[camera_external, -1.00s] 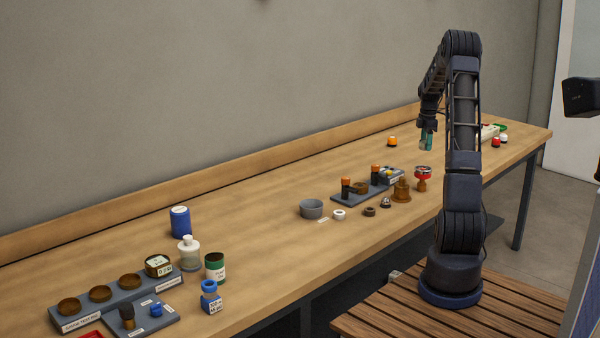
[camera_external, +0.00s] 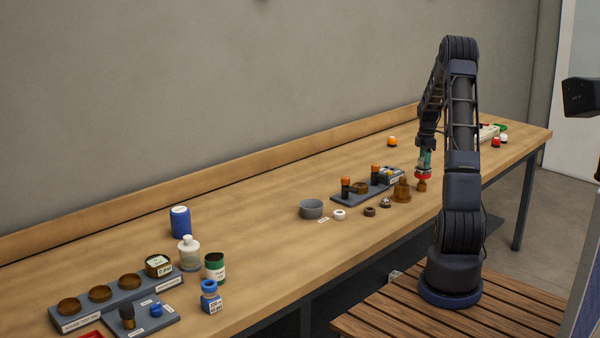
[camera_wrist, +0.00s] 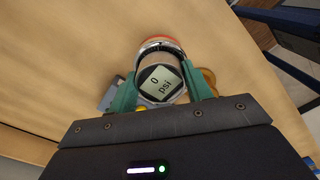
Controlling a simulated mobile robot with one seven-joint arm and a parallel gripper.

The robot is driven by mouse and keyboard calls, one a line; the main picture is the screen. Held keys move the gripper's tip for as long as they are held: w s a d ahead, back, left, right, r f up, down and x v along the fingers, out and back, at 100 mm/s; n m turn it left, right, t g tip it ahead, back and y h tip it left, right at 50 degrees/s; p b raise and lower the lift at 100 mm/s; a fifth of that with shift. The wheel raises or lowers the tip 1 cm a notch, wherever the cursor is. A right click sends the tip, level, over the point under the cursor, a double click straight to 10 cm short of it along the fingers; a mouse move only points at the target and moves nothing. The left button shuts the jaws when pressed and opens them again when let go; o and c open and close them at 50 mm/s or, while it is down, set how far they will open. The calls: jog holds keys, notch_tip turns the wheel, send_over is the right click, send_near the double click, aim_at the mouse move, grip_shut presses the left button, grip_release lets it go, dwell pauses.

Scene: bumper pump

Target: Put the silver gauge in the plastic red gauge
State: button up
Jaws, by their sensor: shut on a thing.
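A round gauge with a silver rim and a display reading "0 psi" (camera_wrist: 161,82) sits between the green fingers of my gripper (camera_wrist: 159,74) in the wrist view. My gripper is shut on it. An orange-red rim (camera_wrist: 160,39) shows at the gauge's far edge. In the external view my gripper (camera_external: 424,161) points down at a red gauge body (camera_external: 423,176), which stands on a brown stem near the table's front edge. The fingers hide most of its upper part, so I cannot tell how the silver and red parts join.
Red and white items (camera_external: 495,142) stand on the right.

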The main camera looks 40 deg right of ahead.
jog(key=shift+f, duration=0.15)
jog(key=o, duration=1.1)
jog(key=shift+c, duration=0.2)
notch_tip(320, 180, up, 12)
jog(key=shift+r, duration=0.2)
